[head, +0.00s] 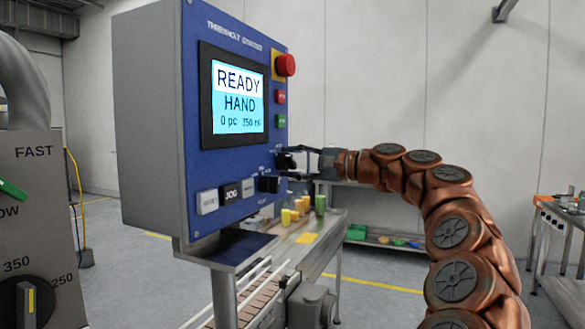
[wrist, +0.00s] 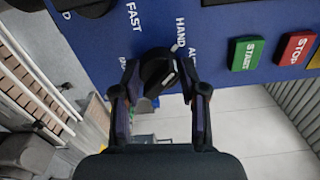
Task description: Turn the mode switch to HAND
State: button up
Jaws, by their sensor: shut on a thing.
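The mode switch (wrist: 157,68) is a black knob with a pale mark, on the lower part of the blue panel, by the words HAND and, partly hidden, AUTO. My gripper (head: 297,161) reaches it from the right in the head view. In the wrist view its two fingers (wrist: 160,80) are shut on the switch, one on each side. The pale line on the knob tilts towards the HAND lettering; its exact angle is hard to tell. The screen (head: 238,97) reads READY, HAND, 0 pc. In the head view the fingers largely hide the switch.
A second black knob (head: 268,184) sits just below the gripper. Green START (wrist: 247,54) and red STOP (wrist: 296,48) buttons are close by, and a red emergency button (head: 285,65) is above. A conveyor (head: 235,305) with coloured containers behind stands below.

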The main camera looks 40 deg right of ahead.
dwell(0.3)
jog(key=o, duration=1.1)
jog(key=shift+o, duration=0.2)
jog(key=shift+s, duration=0.1)
jog(key=v, duration=1.2)
jog(key=shift+f, duration=0.1)
